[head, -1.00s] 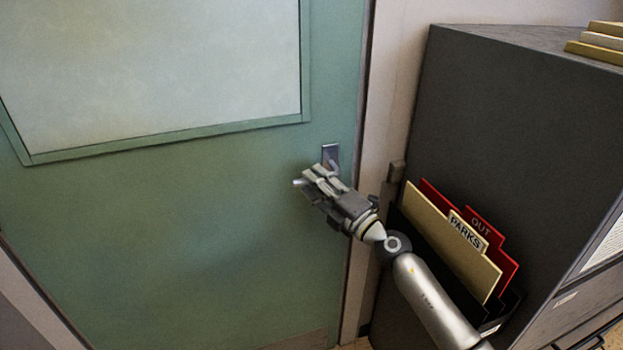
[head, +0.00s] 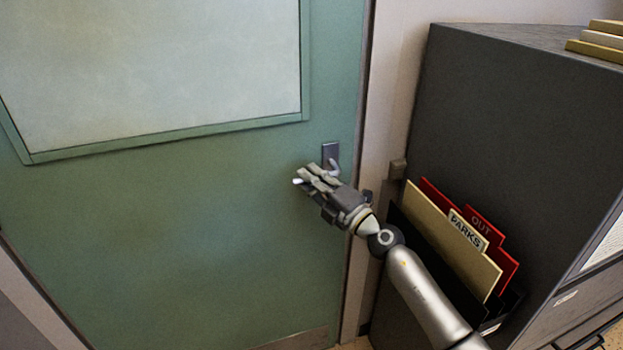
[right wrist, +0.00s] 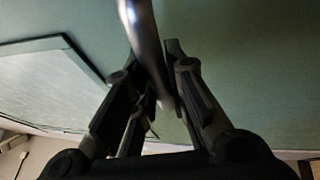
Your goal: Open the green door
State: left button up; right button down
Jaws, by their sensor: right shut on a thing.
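The green door (head: 190,220) fills the left and middle of the head view, with a large pale panel (head: 150,70) in its upper part. It looks shut in its frame. Its metal handle plate (head: 330,152) is near the right edge, with the silver lever (head: 334,166) below it. My right gripper (head: 312,178) is at the lever, shut on it. In the right wrist view the lever (right wrist: 142,40) runs between the two fingers (right wrist: 160,95). The gripper hides part of the lever in the head view. My left gripper is not in view.
A dark filing cabinet (head: 500,110) stands close to the right of the door frame. A holder on its side carries a tan folder (head: 450,245) and red folders (head: 508,265), near my right forearm. The door's left side is clear.

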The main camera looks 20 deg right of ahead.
jog(key=n+p, duration=0.1)
jog(key=f+n+g+p, duration=0.1)
jog(key=n+p, duration=0.1)
jog(key=shift+d+f, duration=0.15)
jog(key=shift+f, duration=0.1)
jog(key=shift+d+f+n+g+h+p, duration=0.3)
jog(key=shift+f+n+g+p, duration=0.35)
jog(key=shift+n+p, duration=0.55)
jog(key=shift+d+f+n+g+h+p, duration=0.25)
jog(key=shift+f+n+g+p, duration=0.2)
jog(key=shift+f+n+p, duration=0.75)
jog(key=shift+r, duration=0.25)
